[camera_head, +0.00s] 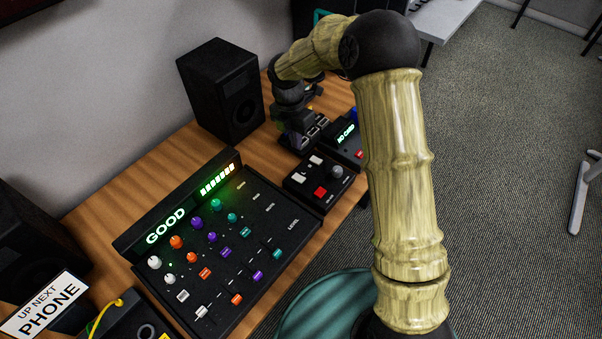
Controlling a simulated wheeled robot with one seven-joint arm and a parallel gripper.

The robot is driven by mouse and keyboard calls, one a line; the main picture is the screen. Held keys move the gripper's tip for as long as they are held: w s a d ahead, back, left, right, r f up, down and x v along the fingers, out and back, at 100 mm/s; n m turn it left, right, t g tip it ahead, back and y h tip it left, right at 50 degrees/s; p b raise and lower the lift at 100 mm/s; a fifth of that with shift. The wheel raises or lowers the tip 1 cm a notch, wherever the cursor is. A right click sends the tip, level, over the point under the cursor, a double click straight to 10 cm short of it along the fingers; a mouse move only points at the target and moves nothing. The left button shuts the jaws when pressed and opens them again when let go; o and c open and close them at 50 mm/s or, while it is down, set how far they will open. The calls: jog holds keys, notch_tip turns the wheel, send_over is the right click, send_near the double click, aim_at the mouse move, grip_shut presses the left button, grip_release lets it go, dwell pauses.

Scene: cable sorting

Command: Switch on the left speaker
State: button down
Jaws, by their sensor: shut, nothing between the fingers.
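The left speaker (38,240) is a black box at the left edge of the view, partly cut off by the frame. Its front is dark, and I cannot make out a switch or a light on it. A second black speaker (220,90) stands upright at the back of the desk, with a round cone on its front. My gripper (297,122) is dark and shut, with nothing in it. It is at the far end of the desk, to the right of the second speaker and far from the left one. Its fingertips are hard to tell from the dark devices there.
A mixer (262,240) with coloured knobs and a lit "GOOD" display fills the middle of the wooden desk (160,160). A small button box (318,183) and a "NO CARD" device (347,135) lie beyond it. An "UP NEXT PHONE" sign (45,305) stands near the left speaker.

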aim_at(302, 179)
jog(key=f, duration=0.4)
jog(key=d+f+p, duration=0.1)
jog(key=f, duration=0.4)
jog(key=s+f, duration=0.1)
jog(key=f, duration=0.3)
jog(key=shift+d+f, duration=0.25)
jog(key=shift+f, duration=0.15)
